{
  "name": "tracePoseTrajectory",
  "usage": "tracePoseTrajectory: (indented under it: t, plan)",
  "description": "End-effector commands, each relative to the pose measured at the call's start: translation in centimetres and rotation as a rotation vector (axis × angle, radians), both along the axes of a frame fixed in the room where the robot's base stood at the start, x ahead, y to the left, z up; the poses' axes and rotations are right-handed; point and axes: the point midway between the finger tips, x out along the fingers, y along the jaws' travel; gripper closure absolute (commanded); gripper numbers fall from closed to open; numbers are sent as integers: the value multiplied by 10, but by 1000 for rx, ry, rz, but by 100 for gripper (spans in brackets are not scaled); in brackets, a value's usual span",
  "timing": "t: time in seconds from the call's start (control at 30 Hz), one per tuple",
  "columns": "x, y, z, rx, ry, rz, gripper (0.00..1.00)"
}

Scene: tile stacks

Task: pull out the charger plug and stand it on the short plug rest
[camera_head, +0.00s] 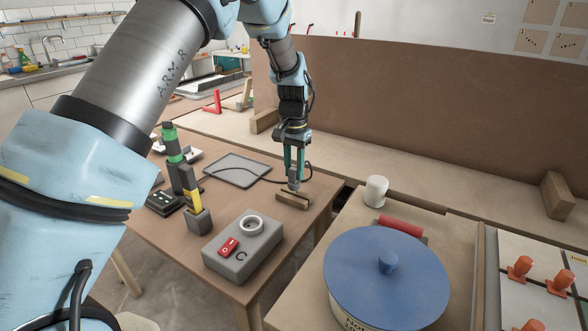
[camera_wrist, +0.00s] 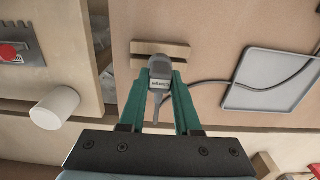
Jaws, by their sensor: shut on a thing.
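The grey charger plug (camera_head: 294,182) hangs between the green fingers of my gripper (camera_head: 294,168), which is shut on it. In the wrist view the plug (camera_wrist: 161,67) sits between the fingertips (camera_wrist: 160,80), with its dark cable running off to the right. A short wooden block with a groove (camera_head: 293,201), which looks like the plug rest, lies just below the plug. It also shows in the wrist view (camera_wrist: 179,51), partly covered by the plug. I cannot tell whether the plug touches the block. A grey box (camera_head: 230,262) has an empty round socket and a red switch.
A grey tray (camera_head: 238,171) lies behind and left on the brown table (camera_head: 180,240), with the cable crossing it. A blue-lidded pot (camera_head: 388,285) and a white cylinder (camera_head: 376,191) stand right, across a gap.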

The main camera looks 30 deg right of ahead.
Motion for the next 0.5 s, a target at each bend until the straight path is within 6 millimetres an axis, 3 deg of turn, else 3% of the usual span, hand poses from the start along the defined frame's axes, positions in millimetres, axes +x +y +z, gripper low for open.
tracePoseTrajectory:
  t: [0.5]
  plan:
    - [0, 0, -11, 0, 0, 0, 100]
